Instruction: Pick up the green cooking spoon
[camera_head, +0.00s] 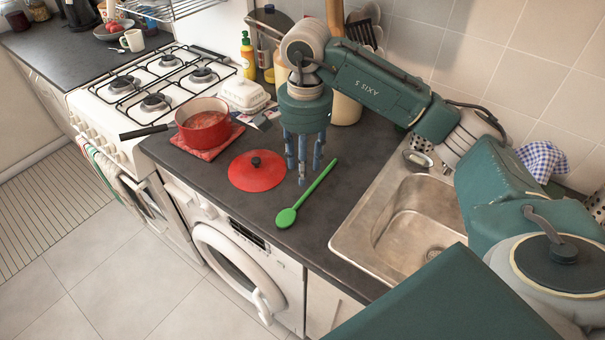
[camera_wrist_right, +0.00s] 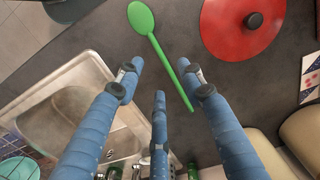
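The green cooking spoon (camera_head: 306,194) lies flat on the dark counter between the red lid and the sink, its bowl toward the counter's front edge. In the right wrist view the spoon (camera_wrist_right: 161,45) has its bowl at the top and its handle end near my fingertips. My right gripper (camera_head: 303,172) points down above the counter, beside the spoon's handle. Its blue fingers (camera_wrist_right: 160,85) are spread apart with nothing between them, and the spoon is not held. My left gripper is in neither view.
The red lid (camera_head: 256,171) lies left of the spoon, and a red pot (camera_head: 204,122) stands on a red mat behind it. The steel sink (camera_head: 372,225) is close on the right. Bottles and a utensil holder (camera_head: 345,108) stand against the wall.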

